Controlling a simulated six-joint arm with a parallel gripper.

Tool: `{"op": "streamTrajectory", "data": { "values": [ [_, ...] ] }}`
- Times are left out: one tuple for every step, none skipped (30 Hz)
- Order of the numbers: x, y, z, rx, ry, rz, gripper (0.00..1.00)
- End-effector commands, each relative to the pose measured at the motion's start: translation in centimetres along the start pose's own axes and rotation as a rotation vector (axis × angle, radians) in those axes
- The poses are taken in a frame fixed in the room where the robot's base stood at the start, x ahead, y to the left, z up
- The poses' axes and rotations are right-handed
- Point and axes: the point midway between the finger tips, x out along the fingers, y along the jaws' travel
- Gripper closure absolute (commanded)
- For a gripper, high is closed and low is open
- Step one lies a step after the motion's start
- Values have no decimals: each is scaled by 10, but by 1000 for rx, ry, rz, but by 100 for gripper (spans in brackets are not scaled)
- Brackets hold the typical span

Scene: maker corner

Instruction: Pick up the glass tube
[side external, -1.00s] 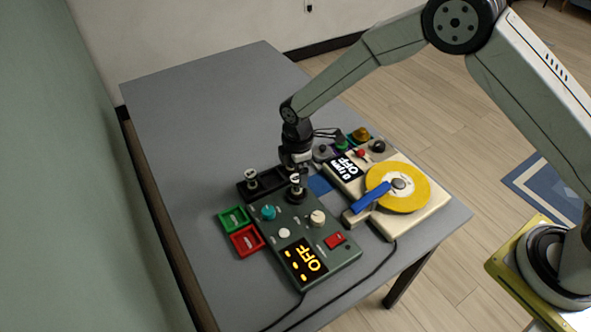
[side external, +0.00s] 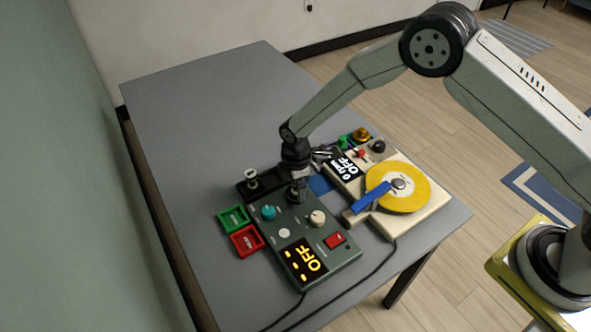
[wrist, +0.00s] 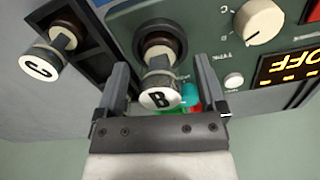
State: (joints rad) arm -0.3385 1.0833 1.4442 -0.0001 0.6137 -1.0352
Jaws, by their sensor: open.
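A glass tube with a white cap marked B (wrist: 158,97) stands in a round dark socket on the green control box (side external: 330,262). My open gripper (wrist: 161,72) has one finger on each side of this tube, and no firm grip shows. In the side view my gripper (side external: 297,194) is down at the box's back corner and hides most of tube B. A second tube with a white cap marked C (wrist: 40,66) stands in a black rack (side external: 272,177). It also shows in the side view (side external: 251,177), left of my gripper.
A green tray (side external: 233,218) and a red tray (side external: 246,241) lie left of the box. A cream machine with a yellow disc (side external: 408,196) and blue arm stands to the right. Cables run off the front edge. The back of the table (side external: 200,110) is clear.

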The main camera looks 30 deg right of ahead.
Motion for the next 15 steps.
{"op": "streamTrajectory", "data": {
  "values": [
    [0, 0, 0, 0, 0, 0, 10],
    [0, 0, 0, 0, 0, 0, 10],
    [0, 0, 0, 0, 0, 0, 10],
    [0, 0, 0, 0, 0, 0, 10],
    [0, 0, 0, 0, 0, 0, 10],
    [0, 0, 0, 0, 0, 0, 17],
    [0, 0, 0, 0, 0, 0, 26],
    [0, 0, 0, 0, 0, 0, 36],
    [0, 0, 0, 0, 0, 0, 48],
    [0, 0, 0, 0, 0, 0, 58],
    [0, 0, 0, 0, 0, 0, 67],
    [0, 0, 0, 0, 0, 0, 80],
    [0, 0, 0, 0, 0, 0, 90],
    [0, 0, 0, 0, 0, 0, 99],
    [0, 0, 0, 0, 0, 0, 100]
  ]
}}
